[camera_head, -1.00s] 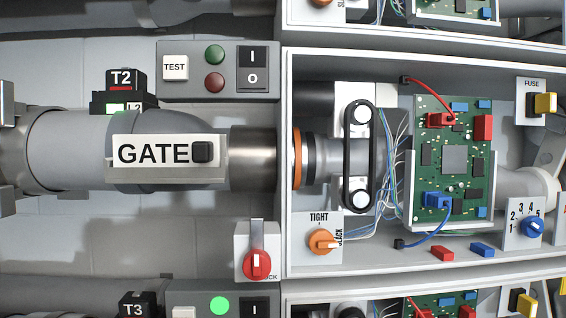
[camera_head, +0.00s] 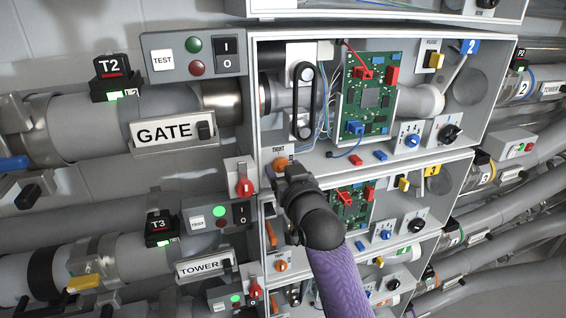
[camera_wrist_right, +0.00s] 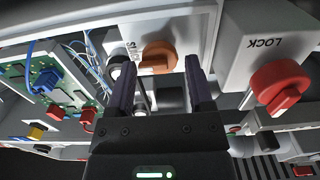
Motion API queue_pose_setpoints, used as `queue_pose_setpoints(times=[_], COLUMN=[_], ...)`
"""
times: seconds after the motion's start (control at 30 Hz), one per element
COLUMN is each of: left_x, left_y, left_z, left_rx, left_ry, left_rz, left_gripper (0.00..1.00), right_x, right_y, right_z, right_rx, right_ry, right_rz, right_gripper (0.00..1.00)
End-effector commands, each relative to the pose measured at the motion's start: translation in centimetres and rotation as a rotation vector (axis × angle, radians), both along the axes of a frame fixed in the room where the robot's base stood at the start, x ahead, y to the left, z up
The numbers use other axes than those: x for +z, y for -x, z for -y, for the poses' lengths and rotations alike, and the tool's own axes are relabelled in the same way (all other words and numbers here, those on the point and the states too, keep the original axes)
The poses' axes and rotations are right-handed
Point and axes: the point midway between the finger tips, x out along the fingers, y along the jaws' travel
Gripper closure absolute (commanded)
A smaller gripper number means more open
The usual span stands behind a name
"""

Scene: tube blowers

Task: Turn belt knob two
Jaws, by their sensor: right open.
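The orange belt knob (camera_head: 281,162) sits on a white plate labelled TIGHT at the lower left of the box marked 2, below the black belt (camera_head: 302,100). The knob also shows in the right wrist view (camera_wrist_right: 157,57), just beyond and between the fingertips. My right gripper (camera_head: 273,178) is close in front of the knob, and its arm partly covers the plate. In the wrist view the right gripper (camera_wrist_right: 158,82) has its two fingers apart with nothing held between them. Whether a finger touches the knob cannot be told. My left gripper is not in view.
A red lock knob (camera_head: 244,187) on a white block stands close left of the gripper, large in the wrist view (camera_wrist_right: 283,88). A green circuit board (camera_head: 367,95) and a blue knob (camera_head: 411,140) are to the right. Another similar box lies below, behind my arm.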

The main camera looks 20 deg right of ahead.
Motion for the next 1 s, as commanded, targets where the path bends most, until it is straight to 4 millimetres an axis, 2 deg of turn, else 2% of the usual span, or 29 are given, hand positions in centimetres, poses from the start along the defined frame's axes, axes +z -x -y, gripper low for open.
queue_pose_setpoints(times=[0.13, 0.37, 0.47, 0.7, 1.0], left_x=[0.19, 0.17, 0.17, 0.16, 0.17], left_y=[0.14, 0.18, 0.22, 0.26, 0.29], left_z=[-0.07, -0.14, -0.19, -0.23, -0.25], left_rx=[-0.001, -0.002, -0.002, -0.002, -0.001], left_ry=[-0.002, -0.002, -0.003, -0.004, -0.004], left_rz=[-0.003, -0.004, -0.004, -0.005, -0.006], left_gripper=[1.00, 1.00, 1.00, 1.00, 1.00], right_x=[0.01, -0.01, -0.02, -0.03, -0.04], right_y=[-0.77, -0.87, -0.86, -0.84, -0.84], right_z=[-0.03, -0.04, -0.03, -0.03, -0.02], right_rx=[0.000, 0.000, 0.000, 0.000, 0.000], right_ry=[0.000, 0.000, 0.000, 0.000, 0.036], right_rz=[-0.001, 0.000, 0.000, 0.000, 0.000], right_gripper=[0.33, 0.33, 0.50, 1.00, 1.00])
